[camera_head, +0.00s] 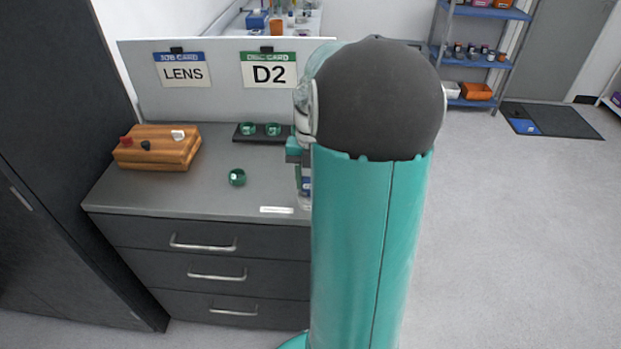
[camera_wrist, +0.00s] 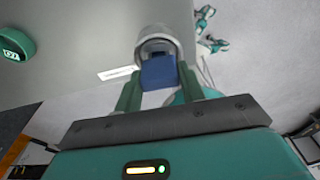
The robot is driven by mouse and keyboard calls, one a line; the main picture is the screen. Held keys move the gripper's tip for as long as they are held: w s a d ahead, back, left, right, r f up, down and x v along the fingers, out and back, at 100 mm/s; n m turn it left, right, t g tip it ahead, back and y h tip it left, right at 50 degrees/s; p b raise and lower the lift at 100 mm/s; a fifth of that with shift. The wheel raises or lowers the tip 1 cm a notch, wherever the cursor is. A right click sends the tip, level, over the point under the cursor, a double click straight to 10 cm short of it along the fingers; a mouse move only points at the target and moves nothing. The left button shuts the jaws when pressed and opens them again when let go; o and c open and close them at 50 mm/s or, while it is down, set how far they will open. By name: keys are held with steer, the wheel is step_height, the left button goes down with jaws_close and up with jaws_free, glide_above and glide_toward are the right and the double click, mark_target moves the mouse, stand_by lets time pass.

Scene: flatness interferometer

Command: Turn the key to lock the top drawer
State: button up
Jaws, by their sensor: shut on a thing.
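The top drawer (camera_head: 150,236) of the dark grey cabinet looks shut, with a curved metal handle (camera_head: 203,246). In the head view, my gripper (camera_head: 302,165) is at the right of the cabinet top, near its front edge, and partly hidden by my arm. In the wrist view, the green fingers of my gripper (camera_wrist: 160,85) are closed on a blue piece (camera_wrist: 158,72). A pale grey rounded part (camera_wrist: 157,42) adjoins the blue piece. I cannot tell whether this is the key. No keyhole is clearly visible; my arm hides the cabinet's right side.
On the cabinet top are an orange-brown block (camera_head: 157,150) with small knobs, a green round piece (camera_head: 237,177), a dark holder (camera_head: 247,138) with green pieces and a white strip (camera_head: 276,210). LENS (camera_head: 184,73) and D2 (camera_head: 269,73) cards hang behind.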

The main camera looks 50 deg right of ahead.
steer(key=shift+n, duration=0.5)
steer(key=o, duration=1.1)
steer(key=shift+c, duration=0.2)
step_height(320, 180, up, 14)
steer(key=w+d, duration=0.1)
steer(key=shift+w+d+f, duration=0.15)
steer(key=shift+w+d, duration=0.05)
steer(key=shift+d, duration=0.1)
step_height(320, 180, up, 8)
steer(key=shift+w+d, duration=0.4)
steer(key=shift+f, duration=0.1)
